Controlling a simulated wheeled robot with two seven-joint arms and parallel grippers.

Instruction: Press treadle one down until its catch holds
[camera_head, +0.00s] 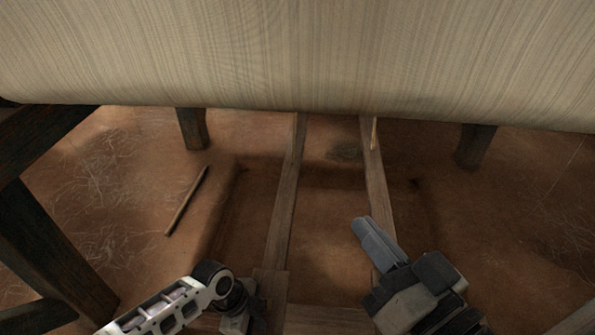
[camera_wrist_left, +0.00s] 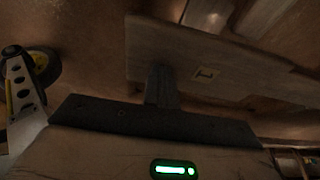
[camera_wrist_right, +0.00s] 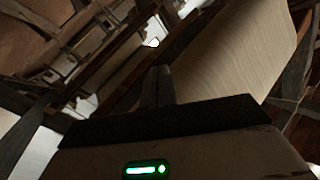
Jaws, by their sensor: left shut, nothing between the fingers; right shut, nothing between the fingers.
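Treadle one is a long wooden bar (camera_head: 285,190) with a wider foot board at its near end. In the left wrist view its board (camera_wrist_left: 235,55) carries a small pale label that reads like a 1. My left gripper (camera_wrist_left: 162,72) is shut and empty, its tips at the board's edge in that view; I cannot tell whether they touch. In the head view its fingers are hidden behind my wrist. My right gripper (camera_head: 362,224) is shut and empty, above the second treadle (camera_head: 376,185). It also shows in the right wrist view (camera_wrist_right: 157,72). No catch can be made out.
A wide sheet of pale threads (camera_head: 300,55) spans the top and hides the treadles' far ends. Dark timber posts (camera_head: 45,245) stand at the left. A thin stick (camera_head: 187,200) lies on the earth floor. A shallow pit lies under the treadles.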

